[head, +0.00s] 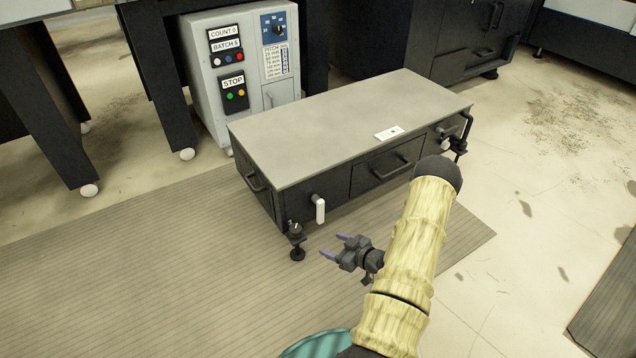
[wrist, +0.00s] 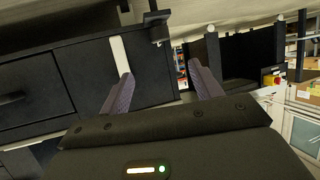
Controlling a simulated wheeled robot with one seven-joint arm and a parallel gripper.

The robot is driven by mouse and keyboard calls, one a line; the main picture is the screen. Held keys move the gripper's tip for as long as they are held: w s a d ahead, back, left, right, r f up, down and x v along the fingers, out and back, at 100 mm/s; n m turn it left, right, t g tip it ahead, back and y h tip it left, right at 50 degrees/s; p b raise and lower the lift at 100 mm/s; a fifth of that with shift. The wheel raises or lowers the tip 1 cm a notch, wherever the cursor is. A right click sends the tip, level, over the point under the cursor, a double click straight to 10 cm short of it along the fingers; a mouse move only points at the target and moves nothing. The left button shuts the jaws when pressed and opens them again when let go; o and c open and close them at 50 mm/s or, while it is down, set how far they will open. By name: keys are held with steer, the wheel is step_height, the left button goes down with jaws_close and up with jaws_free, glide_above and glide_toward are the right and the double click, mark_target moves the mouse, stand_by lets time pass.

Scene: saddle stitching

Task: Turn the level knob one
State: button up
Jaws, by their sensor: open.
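A low dark cabinet with a grey top (head: 340,130) stands in the middle of the head view. At its front left corner is a small black knob (head: 296,229) above a round foot; I take it for a level knob, but no number is readable. What looks like the same knob is at the top of the wrist view (wrist: 156,18). A white handle (head: 319,210) hangs on the cabinet front beside it, also in the wrist view (wrist: 120,55). My gripper (head: 335,245) is open and empty, right of the knob and apart from it. Its fingers show in the wrist view (wrist: 160,69).
A similar black fitting (head: 457,147) is at the cabinet's right corner. Drawer handles (head: 392,167) stick out from the front. A grey control box (head: 245,60) stands behind. The ribbed mat (head: 130,260) left of my gripper is clear.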

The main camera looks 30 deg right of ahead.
steer(key=w+a+r+g+h+p, duration=0.1)
steer(key=w+r+g+p, duration=0.1)
steer(key=r+p, duration=0.4)
steer(key=w+a+r+g+h+p, duration=0.2)
steer(key=r+p, duration=0.4)
steer(key=r, duration=1)
steer(key=shift+w+a+r+g, duration=0.2)
steer(key=shift+a+r+g, duration=0.1)
steer(key=s+a+r+m+g+h+p, duration=0.1)
steer(key=s+a+r+g+h+p, duration=0.15)
steer(key=a+r, duration=0.75)
steer(key=s+a+r+m+g+y, duration=0.2)
steer(key=s+a+r+g, duration=0.1)
steer(key=s+a+r, duration=0.85)
steer(key=w+p+v, duration=0.3)
steer(key=p+v, duration=1.6)
steer(key=w+r+p+v, duration=0.1)
steer(key=w+p+v, duration=0.2)
steer(key=p+v, duration=1.5)
steer(key=shift+w+d+r+p, duration=0.2)
steer(key=shift+r+p, duration=0.45)
steer(key=shift+p, duration=0.25)
